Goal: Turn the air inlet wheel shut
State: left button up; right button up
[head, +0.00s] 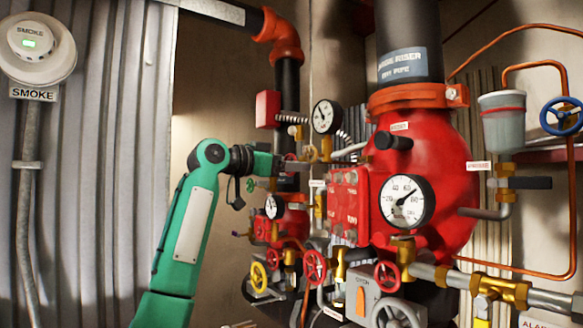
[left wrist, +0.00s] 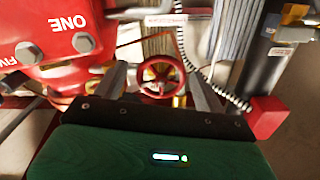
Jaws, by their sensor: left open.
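A red handwheel (left wrist: 160,77) shows in the left wrist view between the two fingers of my left gripper (left wrist: 157,90). The fingers are open, one on each side of the wheel, and I cannot tell whether they touch it. In the head view my left gripper (head: 295,165) reaches in from the left beside the red valve body, and the wheel in front of it is hidden or too small to make out. No readable label shows which wheel is the air inlet. My right gripper is not in view.
A pressure gauge (head: 405,202) and the big red valve body (head: 440,165) stand right of my gripper. A red box (left wrist: 270,115) is close to the right finger.

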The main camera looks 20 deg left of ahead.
pick_arm(q)
jog(key=b+v, duration=0.5)
jog(key=v, duration=0.8)
jog(key=shift+w, duration=0.15)
jog(key=shift+f, duration=0.2)
